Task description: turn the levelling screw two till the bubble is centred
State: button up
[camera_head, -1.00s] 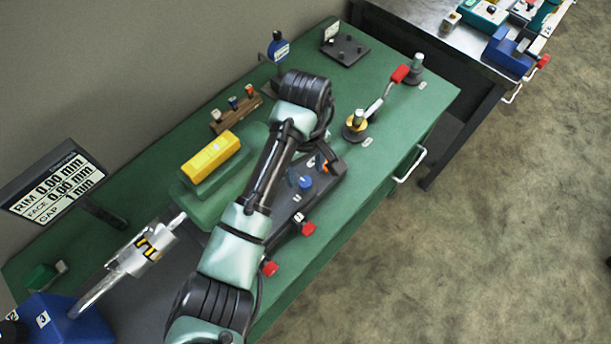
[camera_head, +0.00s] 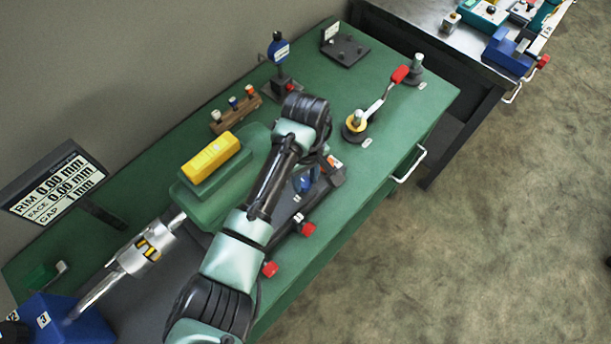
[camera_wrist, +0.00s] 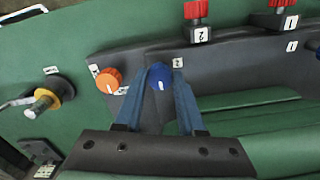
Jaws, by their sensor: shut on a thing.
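A blue knob (camera_wrist: 160,77) with a white pointer line stands on the dark base plate (camera_wrist: 225,55), beside a small label that seems to read 2. My gripper (camera_wrist: 158,82) has its two blue fingers on either side of this knob and is shut on it. In the head view the blue knob (camera_head: 305,184) shows partly beside my arm, which hides the fingers. An orange knob (camera_wrist: 109,80) stands to its left in the wrist view. No bubble can be made out in either view.
Red screws (camera_wrist: 196,10) line the plate's edge. A green machine with a yellow block (camera_head: 211,157) stands left of my arm. A display (camera_head: 58,183) reads rim 0.00 mm, face 0.00 mm, gap 1 mm. A red-handled lever (camera_head: 400,74) stands toward the bench's far end.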

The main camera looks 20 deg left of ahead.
jog(key=shift+r+p, duration=0.1)
jog(key=shift+p, duration=0.2)
grip_shut()
jog(key=m+p, duration=0.2)
jog(key=m, duration=0.1)
jog(key=shift+d, duration=0.1)
jog(key=m+p, duration=0.2)
jog(key=m, duration=0.4)
jog(key=shift+p, duration=0.3)
jog(key=m+p, duration=0.1)
jog(key=m, duration=0.4)
jog(key=shift+m, duration=0.4)
jog(key=m+p, duration=0.1)
jog(key=m, duration=0.3)
jog(key=shift+m, duration=0.4)
jog(key=shift+w, duration=0.1)
jog(key=o, duration=1.1)
grip_release()
jog(key=shift+c, duration=0.2)
